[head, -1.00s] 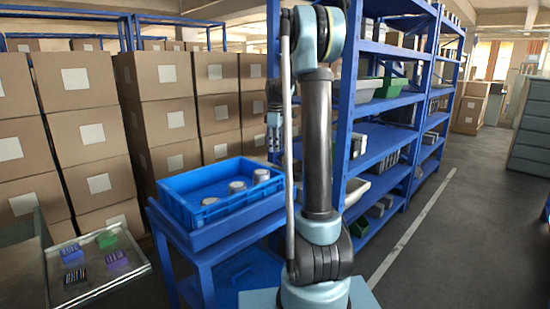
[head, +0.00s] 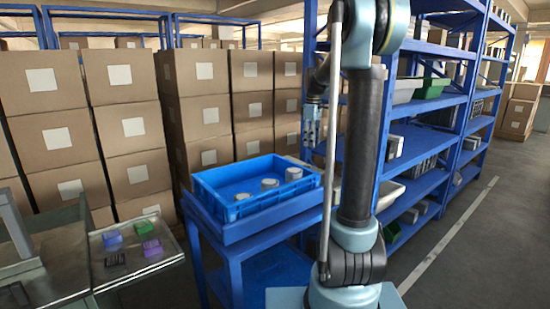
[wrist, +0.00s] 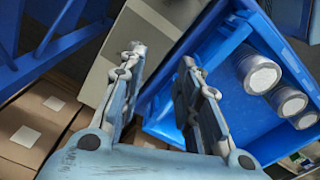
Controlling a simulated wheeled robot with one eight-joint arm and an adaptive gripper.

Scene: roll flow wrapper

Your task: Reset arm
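My gripper (wrist: 162,60) is open and empty in the wrist view, its two fingers apart. In the head view my gripper (head: 312,122) hangs small beside my upright arm, above and right of the blue crate (head: 222,213). The crate also shows in the wrist view (wrist: 165,132), behind and right of the fingers. Three pale-topped cylinders stand in the crate: one at the left (head: 243,195), one in the middle (head: 269,184) and one at the right (head: 293,173). In the wrist view they (wrist: 257,74) lie right of the fingers, not touching them.
The crate stands on a blue cart (head: 232,254). A blue shelf rack (head: 425,190) with bins is behind my arm at right. Stacked cardboard boxes (head: 130,130) fill the back left. A metal tray (head: 165,262) at lower left holds small coloured items. The right aisle floor (head: 490,260) is clear.

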